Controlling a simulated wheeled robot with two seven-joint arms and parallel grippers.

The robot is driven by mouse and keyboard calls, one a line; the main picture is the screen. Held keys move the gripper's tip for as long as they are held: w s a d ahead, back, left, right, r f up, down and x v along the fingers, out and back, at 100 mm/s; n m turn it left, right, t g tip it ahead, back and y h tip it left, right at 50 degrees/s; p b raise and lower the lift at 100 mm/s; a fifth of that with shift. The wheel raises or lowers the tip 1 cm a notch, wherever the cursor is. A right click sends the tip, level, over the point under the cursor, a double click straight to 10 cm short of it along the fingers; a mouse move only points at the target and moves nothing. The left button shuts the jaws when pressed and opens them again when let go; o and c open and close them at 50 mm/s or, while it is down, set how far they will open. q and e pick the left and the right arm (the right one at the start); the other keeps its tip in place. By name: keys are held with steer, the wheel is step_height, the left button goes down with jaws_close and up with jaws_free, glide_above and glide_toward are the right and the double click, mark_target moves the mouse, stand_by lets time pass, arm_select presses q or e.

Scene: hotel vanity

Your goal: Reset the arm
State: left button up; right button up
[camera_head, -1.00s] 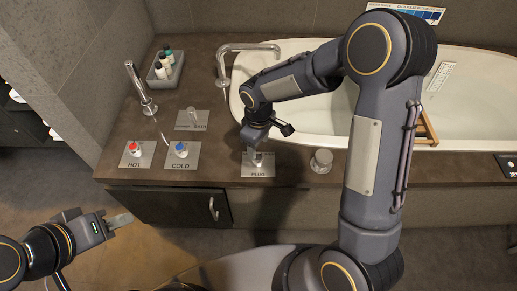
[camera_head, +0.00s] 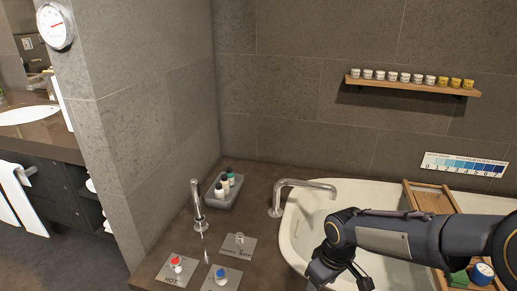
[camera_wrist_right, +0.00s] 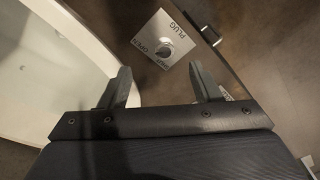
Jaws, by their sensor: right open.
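My right arm (camera_head: 385,238) comes in from the right in the head view and reaches over the white bathtub's near rim. Its wrist end is low in the picture, and the fingers are cut off or hidden there. In the right wrist view, my right gripper (camera_wrist_right: 159,69) is open with its two fingers apart and nothing between them. Beyond the fingertips is a square metal plate (camera_wrist_right: 152,28) marked PLUG and OPEN, with a round knob (camera_wrist_right: 166,50). The fingers appear apart from the knob. My left gripper is not in view.
The bathtub (camera_head: 297,215) has a wooden caddy (camera_head: 417,197) across it. A curved faucet (camera_head: 300,185), a bottle tray (camera_head: 221,197), an upright spout (camera_head: 197,205), a red-capped HOT knob (camera_head: 176,263) and a blue-capped knob (camera_head: 220,275) stand on the counter. A shelf of jars (camera_head: 410,84) hangs above.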

steer(key=s+d+r+m+t+y, duration=0.1)
steer(key=s+d+r+m+t, duration=0.25)
steer(key=s, duration=0.65)
steer(key=s+d+r+m+t+y, duration=0.1)
steer(key=s+r+m+t+y, duration=0.1)
steer(key=s+r+m, duration=0.45)
step_height(320, 180, up, 14)
steer(key=s+n+p, duration=0.1)
steer(key=s+p, duration=0.1)
steer(key=p, duration=1.2)
steer(key=shift+s+a+f+n+g, duration=0.15)
steer(key=shift+s+n+g, duration=0.05)
steer(key=shift+n+g, duration=0.2)
steer(key=shift+c, duration=0.4)
